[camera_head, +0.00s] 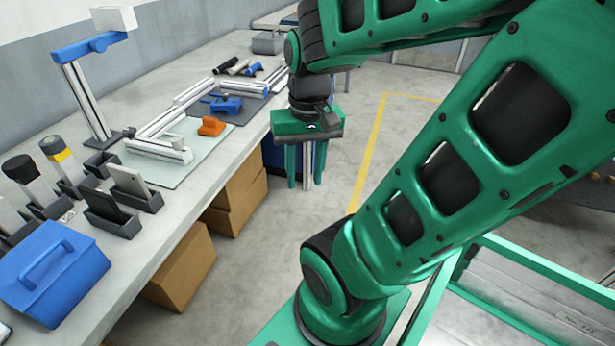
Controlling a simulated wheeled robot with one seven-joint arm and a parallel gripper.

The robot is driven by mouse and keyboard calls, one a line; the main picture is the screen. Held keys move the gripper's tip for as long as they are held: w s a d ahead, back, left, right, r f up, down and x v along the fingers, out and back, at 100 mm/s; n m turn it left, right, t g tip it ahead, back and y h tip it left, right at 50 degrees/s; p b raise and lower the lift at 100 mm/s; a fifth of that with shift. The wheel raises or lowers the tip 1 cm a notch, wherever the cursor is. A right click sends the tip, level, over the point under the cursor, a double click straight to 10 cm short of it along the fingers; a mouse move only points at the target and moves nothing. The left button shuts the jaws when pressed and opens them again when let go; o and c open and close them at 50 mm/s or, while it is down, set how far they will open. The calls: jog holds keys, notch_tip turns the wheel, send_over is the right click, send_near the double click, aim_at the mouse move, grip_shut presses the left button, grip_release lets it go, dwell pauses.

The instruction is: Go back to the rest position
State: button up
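My gripper (305,180) hangs pointing down at the upper middle of the head view, just off the right edge of the workbench. Its two green fingers are spread apart, and I see nothing held between them. The green arm comes in from the right and folds over to it. The gripper is clear of the bench and its objects; only floor and the bench's underside show behind the fingers.
The grey workbench (250,50) runs along the left. It carries an orange part (211,126), a blue part (226,104), a silver frame (160,148), a blue box (52,272) and dark holders (110,212). Cardboard boxes (180,268) stand below. Floor between bench and base is clear.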

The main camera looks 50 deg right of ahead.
jog(key=shift+s+a+r+n+g, duration=0.15)
jog(key=shift+s+n, duration=0.1)
jog(key=shift+s, duration=0.4)
jog(key=shift+s+a+n+g, duration=0.15)
jog(key=shift+s+n, duration=0.1)
jog(key=shift+s, duration=0.35)
dwell(0.3)
